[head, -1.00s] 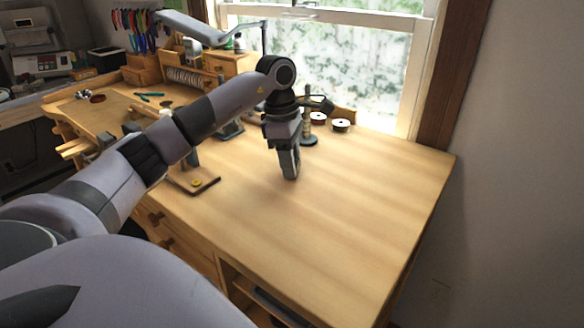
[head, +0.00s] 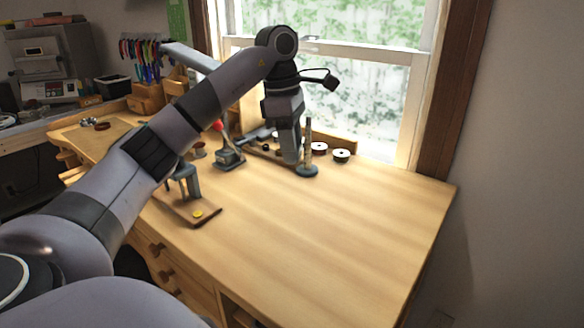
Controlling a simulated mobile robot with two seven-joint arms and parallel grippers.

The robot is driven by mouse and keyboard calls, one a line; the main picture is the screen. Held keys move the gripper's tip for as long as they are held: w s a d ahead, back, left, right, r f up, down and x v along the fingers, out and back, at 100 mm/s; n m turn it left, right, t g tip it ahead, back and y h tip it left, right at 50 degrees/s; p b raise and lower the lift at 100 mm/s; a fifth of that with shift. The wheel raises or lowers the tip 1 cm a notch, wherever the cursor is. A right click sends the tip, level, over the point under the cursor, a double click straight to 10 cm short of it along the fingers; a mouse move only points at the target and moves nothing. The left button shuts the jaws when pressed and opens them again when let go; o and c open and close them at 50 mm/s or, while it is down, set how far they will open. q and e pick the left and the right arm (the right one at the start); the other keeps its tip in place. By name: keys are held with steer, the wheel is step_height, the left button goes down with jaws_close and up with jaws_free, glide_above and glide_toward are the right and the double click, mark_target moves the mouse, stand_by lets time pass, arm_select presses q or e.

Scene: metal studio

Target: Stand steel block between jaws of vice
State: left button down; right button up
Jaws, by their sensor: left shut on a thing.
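My left gripper (head: 291,160) is shut on the steel block, raised over the back of the wooden bench. The block is mostly hidden by the grey fingers and hard to tell apart from them. A small grey device with a red-tipped lever (head: 229,158) stands on the bench to the left of the gripper. I cannot tell for sure which of these is the vice. My right gripper is out of view.
A round-based post (head: 307,170) stands just right of the gripper, close to it. Spools (head: 341,156) sit by the window. My left arm covers part of the bench's left side. The bench top (head: 340,230) at centre and right is clear.

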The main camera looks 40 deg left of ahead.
arm_select(q)
step_height(320, 180, up, 9)
steer(key=p, duration=0.3)
steer(key=shift+f, duration=0.2)
steer(key=shift+s+a, duration=0.1)
